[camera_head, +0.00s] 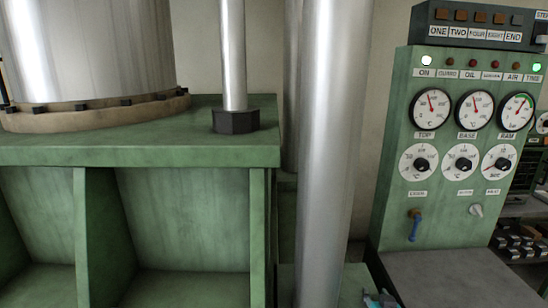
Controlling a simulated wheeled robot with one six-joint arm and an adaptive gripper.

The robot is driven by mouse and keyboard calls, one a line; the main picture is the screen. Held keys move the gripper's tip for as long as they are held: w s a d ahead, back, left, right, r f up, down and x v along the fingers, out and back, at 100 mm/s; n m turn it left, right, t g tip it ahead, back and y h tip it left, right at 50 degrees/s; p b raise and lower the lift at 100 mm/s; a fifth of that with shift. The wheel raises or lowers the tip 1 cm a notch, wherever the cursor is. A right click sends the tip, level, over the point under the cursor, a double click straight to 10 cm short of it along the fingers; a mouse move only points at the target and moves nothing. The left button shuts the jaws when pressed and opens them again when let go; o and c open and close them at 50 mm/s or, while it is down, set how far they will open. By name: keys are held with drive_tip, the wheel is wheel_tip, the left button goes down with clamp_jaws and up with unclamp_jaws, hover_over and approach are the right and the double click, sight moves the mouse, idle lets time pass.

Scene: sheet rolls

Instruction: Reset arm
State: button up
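My arm and my gripper are not clearly visible in the head camera view. The view is filled by a green machine frame (180,150) at the left and a green control panel (396,165) at the right. A small teal and dark object (381,299) is cut off by the bottom edge, and I cannot tell what it is.
A thick metal column (332,150) stands upright in the middle. A large metal cylinder (95,50) and a thin rod with a dark nut (236,121) stand on the green frame. The panel has gauges, knobs and a blue-handled lever (414,228). A grey surface (450,280) lies below the panel.

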drive_tip(key=s+a+f, duration=0.2)
drive_tip(key=s+f, duration=0.2)
drive_tip(key=s, duration=0.6)
drive_tip(key=s+a+f+n+y, duration=0.1)
drive_tip(key=s+a+f, duration=0.25)
drive_tip(key=s, duration=0.55)
drive_tip(key=s+a+f, duration=0.1)
drive_tip(key=s+f, duration=0.4)
drive_tip(key=s, duration=0.5)
drive_tip(key=s+a+r, duration=0.1)
drive_tip(key=s+r, duration=0.2)
drive_tip(key=s, duration=0.5)
drive_tip(key=s+a+r+t, duration=0.1)
drive_tip(key=s+r, duration=0.2)
drive_tip(key=s, duration=0.5)
drive_tip(key=s+a+r+n+y, duration=0.1)
drive_tip(key=s+r, duration=0.2)
drive_tip(key=s, duration=0.5)
drive_tip(key=shift+s+r, duration=0.4)
